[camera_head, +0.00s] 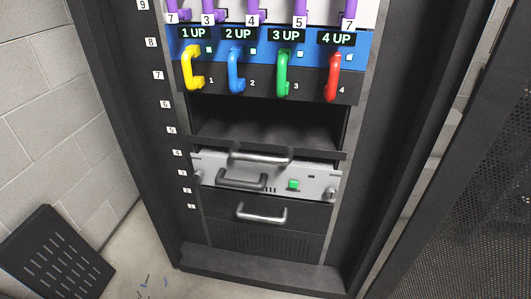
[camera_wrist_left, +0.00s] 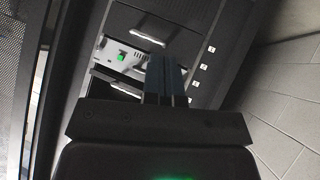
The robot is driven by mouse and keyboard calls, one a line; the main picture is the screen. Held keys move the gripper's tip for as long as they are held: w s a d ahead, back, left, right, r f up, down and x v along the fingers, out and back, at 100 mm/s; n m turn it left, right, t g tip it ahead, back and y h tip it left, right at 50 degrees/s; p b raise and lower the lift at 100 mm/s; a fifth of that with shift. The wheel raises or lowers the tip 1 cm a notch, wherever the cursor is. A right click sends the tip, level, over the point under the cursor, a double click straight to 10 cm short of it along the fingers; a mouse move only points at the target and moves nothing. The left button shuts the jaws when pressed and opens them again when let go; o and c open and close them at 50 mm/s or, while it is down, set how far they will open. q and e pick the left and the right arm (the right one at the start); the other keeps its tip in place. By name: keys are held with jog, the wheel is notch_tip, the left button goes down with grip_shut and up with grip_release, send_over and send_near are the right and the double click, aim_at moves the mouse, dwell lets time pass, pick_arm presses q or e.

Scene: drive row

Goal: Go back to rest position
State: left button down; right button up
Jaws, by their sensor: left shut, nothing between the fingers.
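My left gripper (camera_wrist_left: 166,78) shows in the left wrist view with its fingers together and nothing between them. It points toward the rack, and the rack's lower units lie beyond it. The head view shows neither of my grippers. The rack (camera_head: 155,130) stands upright in the middle of the head view. A silver unit (camera_head: 312,184) with a green lit square sits low in it, and also shows in the left wrist view (camera_wrist_left: 112,52). Four coloured handles, yellow (camera_head: 189,70), blue (camera_head: 235,72), green (camera_head: 284,75) and red (camera_head: 331,80), hang under panels reading 1 UP to 4 UP.
An open dark bay (camera_head: 265,125) lies below the handles. A dark drawer with a metal handle (camera_head: 262,214) is under the silver unit. A slotted black panel (camera_head: 55,250) leans at the lower left near the block wall (camera_head: 50,110). A mesh door (camera_head: 470,180) stands at the right.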

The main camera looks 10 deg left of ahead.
pick_arm(q)
jog(key=s+r+m+y, duration=0.1)
jog(key=s+r+m, duration=0.7)
jog(key=s, duration=0.3)
notch_tip(320, 180, up, 10)
jog(key=d+n+t+y+p, duration=0.1)
jog(key=n+y+p, duration=0.2)
jog(key=n+p, duration=0.5)
jog(key=p, duration=1.1)
jog(key=shift+d+t, duration=0.2)
jog(key=shift+t, duration=0.1)
pick_arm(e)
notch_tip(320, 180, up, 9)
jog(key=s+d+m+g, duration=0.1)
jog(key=s, duration=0.1)
jog(key=shift+m+h, duration=0.4)
pick_arm(q)
jog(key=shift+r, duration=0.1)
pick_arm(e)
jog(key=shift+s, duration=0.1)
